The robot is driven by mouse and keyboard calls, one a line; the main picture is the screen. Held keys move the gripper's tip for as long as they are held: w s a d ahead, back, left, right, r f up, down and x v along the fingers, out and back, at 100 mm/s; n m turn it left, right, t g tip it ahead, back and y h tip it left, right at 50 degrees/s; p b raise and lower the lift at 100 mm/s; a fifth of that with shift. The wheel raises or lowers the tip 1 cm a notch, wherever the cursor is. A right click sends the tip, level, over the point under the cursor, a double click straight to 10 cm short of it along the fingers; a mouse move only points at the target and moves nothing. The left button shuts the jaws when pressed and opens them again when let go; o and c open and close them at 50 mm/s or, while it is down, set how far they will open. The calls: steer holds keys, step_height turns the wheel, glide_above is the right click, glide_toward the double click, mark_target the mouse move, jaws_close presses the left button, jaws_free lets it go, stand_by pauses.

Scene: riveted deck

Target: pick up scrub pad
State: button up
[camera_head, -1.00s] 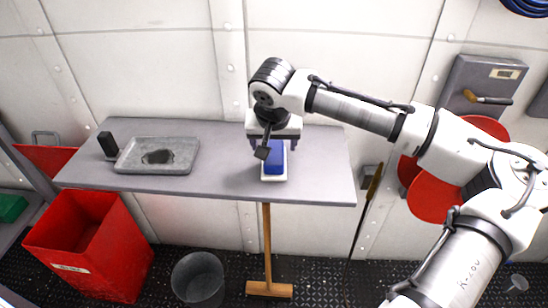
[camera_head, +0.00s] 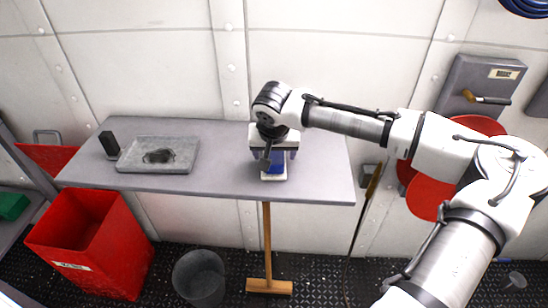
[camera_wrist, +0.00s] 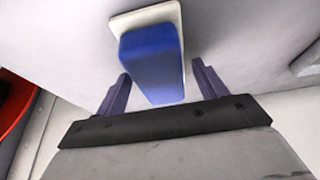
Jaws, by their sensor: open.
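The scrub pad, a blue block with a white base (camera_head: 273,178), stands on the grey table (camera_head: 225,186) right of its middle. In the wrist view the blue block (camera_wrist: 152,62) lies between and just beyond the two fingers, with its white base behind it.
A grey stone tray (camera_head: 185,166) with a dark hollow and a small black block (camera_head: 108,144) are on the table's left. A red bin (camera_head: 85,245), a grey bucket (camera_head: 199,277) and a wooden-handled tool (camera_head: 267,245) stand in front below. The table's middle is clear.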

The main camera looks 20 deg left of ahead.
steer(key=shift+f, duration=0.15)
steer(key=c, duration=0.9)
steer(key=shift+o, duration=0.2)
steer(key=shift+r, duration=0.2)
step_height(320, 180, up, 20)
steer(key=b, duration=0.1)
steer(key=shift+r, duration=0.1)
steer(key=o, duration=0.4)
steer(key=shift+c, duration=1.3)
steer(key=shift+a, duration=0.1)
